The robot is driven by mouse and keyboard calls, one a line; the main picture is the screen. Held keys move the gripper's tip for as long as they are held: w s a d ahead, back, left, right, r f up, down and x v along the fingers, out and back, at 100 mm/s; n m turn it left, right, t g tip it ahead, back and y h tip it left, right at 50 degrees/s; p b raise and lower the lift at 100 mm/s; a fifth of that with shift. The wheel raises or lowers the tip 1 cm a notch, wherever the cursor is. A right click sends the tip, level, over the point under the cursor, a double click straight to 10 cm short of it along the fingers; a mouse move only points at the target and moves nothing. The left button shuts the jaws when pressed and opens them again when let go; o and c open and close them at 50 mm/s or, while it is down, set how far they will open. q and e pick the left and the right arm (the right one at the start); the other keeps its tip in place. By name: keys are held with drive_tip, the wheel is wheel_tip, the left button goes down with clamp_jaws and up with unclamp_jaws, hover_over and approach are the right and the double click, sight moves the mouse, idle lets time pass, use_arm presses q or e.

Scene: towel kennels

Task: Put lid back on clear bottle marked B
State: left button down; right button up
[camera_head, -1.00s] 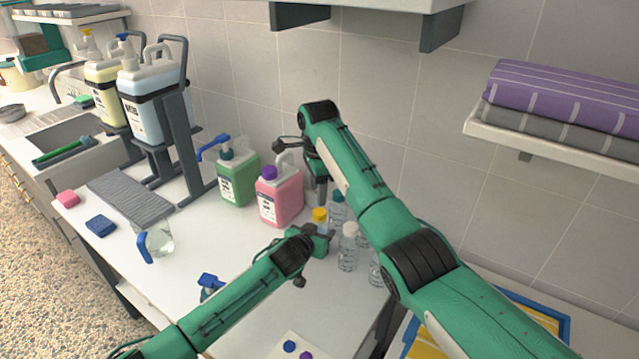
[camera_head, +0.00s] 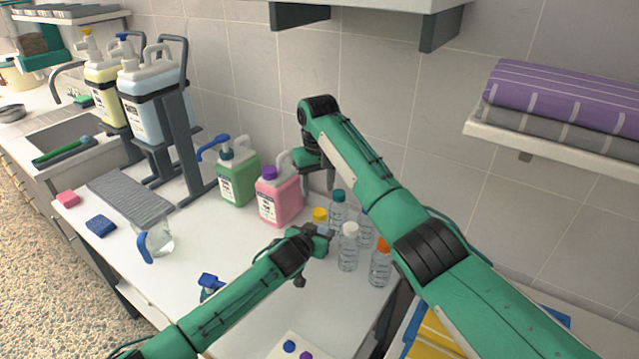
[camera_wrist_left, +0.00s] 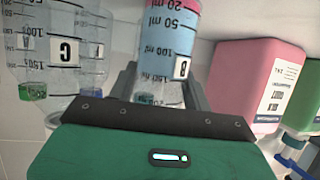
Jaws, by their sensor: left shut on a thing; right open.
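My left gripper (camera_head: 325,237) is shut on a clear bottle marked B (camera_wrist_left: 168,45). In the left wrist view this bottle stands between the fingers, with its letter and ml marks showing. In the head view a yellow cap (camera_head: 320,215) shows just behind this gripper; whether it sits on bottle B, I cannot tell. My right gripper (camera_head: 329,180) is open, behind and above the bottles, beside the pink jug; its fingertips are partly hidden. A bottle marked C (camera_wrist_left: 65,45) stands left of bottle B in the wrist view.
Bottles with teal (camera_head: 338,196), white (camera_head: 349,230) and orange (camera_head: 382,245) caps crowd near the left gripper. The pink jug (camera_head: 279,196) and green jug (camera_head: 238,178) stand behind. Blue (camera_head: 289,346) and purple (camera_head: 306,355) round pieces lie at the front edge.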

sight(319, 212)
drive_tip(key=n, duration=0.6)
drive_tip(key=shift+r+n, duration=0.15)
drive_tip(key=shift+n, duration=0.15)
drive_tip(key=n, duration=0.6)
drive_tip(key=shift+s+d, duration=0.1)
drive_tip(key=n, duration=0.6)
drive_tip(key=shift+d+r+n, duration=0.1)
drive_tip(key=shift+n, duration=0.3)
drive_tip(key=n, duration=0.5)
drive_tip(key=shift+s, duration=0.15)
drive_tip(key=shift+f, duration=4)
